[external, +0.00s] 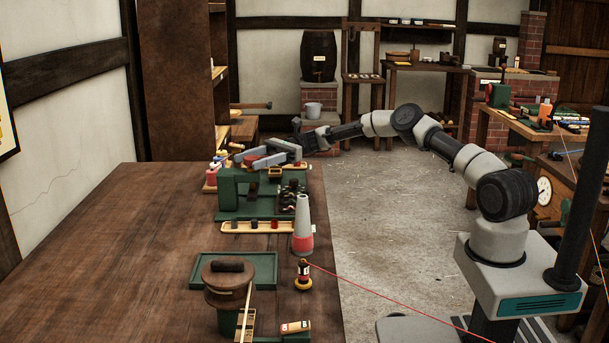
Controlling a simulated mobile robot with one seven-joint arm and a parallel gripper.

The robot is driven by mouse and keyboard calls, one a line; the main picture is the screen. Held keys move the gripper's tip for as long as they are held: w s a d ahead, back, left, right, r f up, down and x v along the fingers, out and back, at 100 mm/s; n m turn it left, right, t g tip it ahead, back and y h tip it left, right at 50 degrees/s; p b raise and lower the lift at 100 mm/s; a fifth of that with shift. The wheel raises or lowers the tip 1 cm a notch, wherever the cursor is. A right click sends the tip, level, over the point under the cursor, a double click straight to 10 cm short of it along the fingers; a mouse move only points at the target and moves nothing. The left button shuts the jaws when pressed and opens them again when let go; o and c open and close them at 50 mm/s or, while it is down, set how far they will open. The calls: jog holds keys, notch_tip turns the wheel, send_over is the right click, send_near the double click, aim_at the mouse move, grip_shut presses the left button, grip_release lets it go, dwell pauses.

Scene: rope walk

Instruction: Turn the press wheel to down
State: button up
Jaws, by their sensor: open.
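A green press-like machine (236,190) stands on the far right part of the long wooden table in the external view. My gripper (246,160) is just above the machine's top, reaching over it from the right with its fingers pointing left. Its jaws are open. A small red part shows at the fingers; I cannot tell whether it belongs to the gripper or to the machine. No press wheel can be made out clearly on the machine, and the gripper hides part of its top. I cannot tell whether the fingers touch it.
A grey and red cone (303,228) stands close in front of the machine, near the right edge of the wooden table (110,255). A brown round drum (226,275) stands nearer, beside a green tray (262,261). The table's left side is clear. A red line crosses the floor area.

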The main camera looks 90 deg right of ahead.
jog(key=shift+w+a, duration=0.1)
jog(key=c, duration=1.1)
jog(key=shift+o, duration=0.2)
